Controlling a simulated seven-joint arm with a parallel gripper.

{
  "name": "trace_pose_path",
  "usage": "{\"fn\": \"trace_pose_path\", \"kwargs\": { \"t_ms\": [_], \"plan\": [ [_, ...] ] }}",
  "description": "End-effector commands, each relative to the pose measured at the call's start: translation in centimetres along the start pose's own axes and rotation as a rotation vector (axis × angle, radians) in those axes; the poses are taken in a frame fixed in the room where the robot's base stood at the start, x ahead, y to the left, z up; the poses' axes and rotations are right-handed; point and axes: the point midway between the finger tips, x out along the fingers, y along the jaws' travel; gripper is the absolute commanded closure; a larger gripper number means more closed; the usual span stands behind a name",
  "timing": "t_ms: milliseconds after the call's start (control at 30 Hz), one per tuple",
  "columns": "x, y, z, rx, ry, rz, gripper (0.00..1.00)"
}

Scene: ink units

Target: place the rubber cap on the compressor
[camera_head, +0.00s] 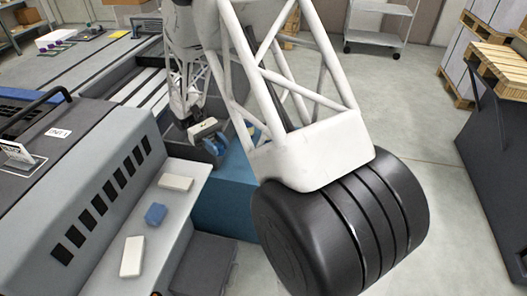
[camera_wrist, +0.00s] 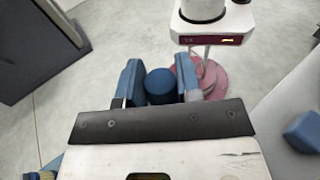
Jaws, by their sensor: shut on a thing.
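My gripper (camera_head: 213,146) hangs in the middle of the head view, beside the grey machine's shelf and above a blue box. In the wrist view, its blue fingers (camera_wrist: 159,76) are shut on a dark blue round piece, which looks like the rubber cap (camera_wrist: 160,87). In the head view the cap cannot be told apart from the blue fingers. No thing is clearly the compressor. A small blue block (camera_head: 155,214) lies on the shelf between two white blocks; it also shows at the right edge of the wrist view (camera_wrist: 303,131).
The grey machine (camera_head: 95,170) with dark vents stands at left; its pale shelf (camera_head: 110,277) holds a near white block (camera_head: 132,256) and a far one (camera_head: 175,183). The blue box (camera_head: 222,200) stands beside it. A dark cabinet (camera_head: 495,160) is at right, with open floor (camera_head: 425,120) between.

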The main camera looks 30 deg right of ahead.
Motion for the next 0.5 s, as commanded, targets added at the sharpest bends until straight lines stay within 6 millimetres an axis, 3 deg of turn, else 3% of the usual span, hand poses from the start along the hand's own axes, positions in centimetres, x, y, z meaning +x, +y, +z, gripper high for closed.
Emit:
{"fn": "trace_pose_path", "kwargs": {
  "t_ms": [500],
  "plan": [
    [2.4, 2.8, 1.0, -0.057, 0.001, 0.391, 0.94]
  ]
}}
